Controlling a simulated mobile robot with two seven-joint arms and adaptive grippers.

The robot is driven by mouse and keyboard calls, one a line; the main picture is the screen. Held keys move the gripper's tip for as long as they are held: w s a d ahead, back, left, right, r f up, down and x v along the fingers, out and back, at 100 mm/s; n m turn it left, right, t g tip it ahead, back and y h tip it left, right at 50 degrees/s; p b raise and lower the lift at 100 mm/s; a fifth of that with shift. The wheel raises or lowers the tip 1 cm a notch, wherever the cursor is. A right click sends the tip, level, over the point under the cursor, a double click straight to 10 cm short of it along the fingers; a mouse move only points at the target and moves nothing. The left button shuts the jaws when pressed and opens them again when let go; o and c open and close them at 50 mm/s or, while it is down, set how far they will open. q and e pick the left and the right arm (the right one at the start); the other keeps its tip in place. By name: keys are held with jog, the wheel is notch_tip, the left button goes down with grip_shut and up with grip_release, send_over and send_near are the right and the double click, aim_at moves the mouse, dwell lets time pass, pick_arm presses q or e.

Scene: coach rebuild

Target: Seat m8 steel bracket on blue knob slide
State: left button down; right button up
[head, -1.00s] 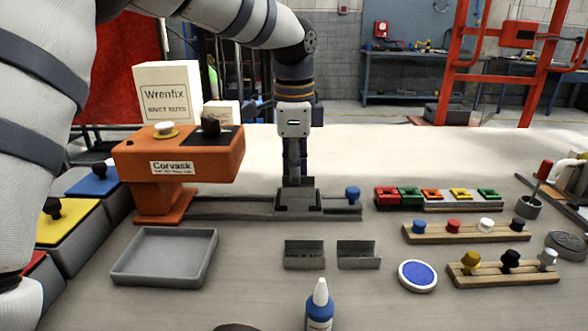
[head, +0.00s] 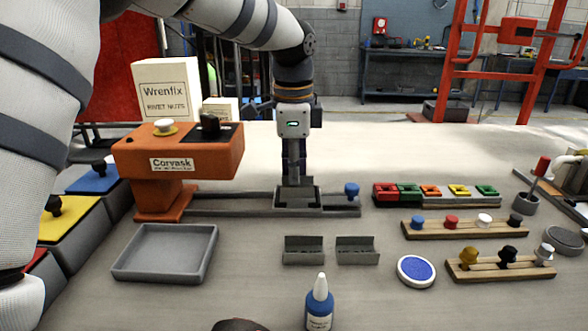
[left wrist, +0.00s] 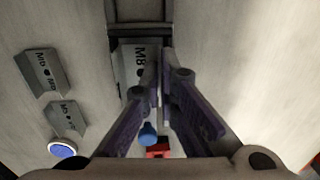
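The blue knob slide is a dark rail (head: 235,205) running from the orange Corvask press, with a blue knob (head: 351,190) at its right end. The knob also shows in the left wrist view (left wrist: 148,134). The grey M8 steel bracket (left wrist: 132,62) lies in the slide's dark holder (head: 297,199), its M8 mark facing up. My left gripper (head: 295,180) points straight down over the holder. In the left wrist view its fingertips (left wrist: 160,78) are nearly together at the bracket's right edge and appear closed on its upright wall. The exact contact is partly hidden.
Two other grey brackets (head: 304,252) (head: 357,252) lie in front of the slide. The orange press (head: 180,155) stands left of my gripper. Knob racks (head: 465,231) are at right.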

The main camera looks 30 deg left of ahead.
pick_arm(q)
jog(key=shift+f, duration=0.6)
dwell(1.1)
jog(key=c, duration=1.3)
grip_release()
jog(key=shift+r, duration=3.05)
jog(key=shift+f, duration=0.1)
